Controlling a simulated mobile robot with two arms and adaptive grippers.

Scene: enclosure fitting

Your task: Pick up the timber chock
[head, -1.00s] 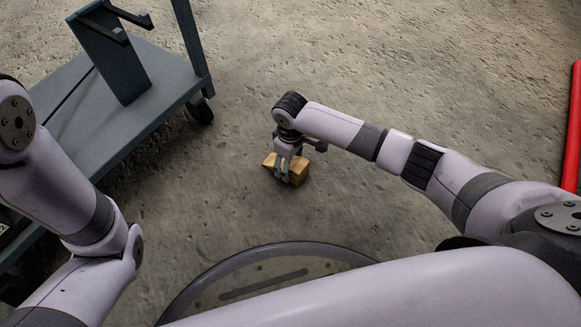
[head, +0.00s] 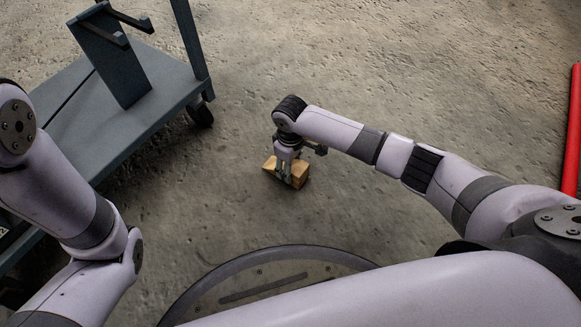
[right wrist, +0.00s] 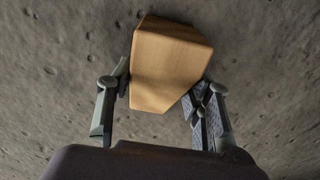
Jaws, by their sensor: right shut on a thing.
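The timber chock (head: 300,173) is a light-brown wooden block with a sloped face, low over or on the concrete floor near the middle of the head view. I cannot tell whether it touches the floor. My right gripper (head: 285,175) comes down on it from above and is shut on it. In the right wrist view the chock (right wrist: 168,65) sits between the two fingers of the right gripper (right wrist: 160,100), one finger on each side. My left gripper is not in view; only parts of my left arm show.
A grey-blue cart (head: 130,120) with a caster and an upright bracket (head: 110,60) stands at the upper left. A red bar (head: 573,130) lies along the right edge. The concrete floor (head: 400,60) around the chock is clear.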

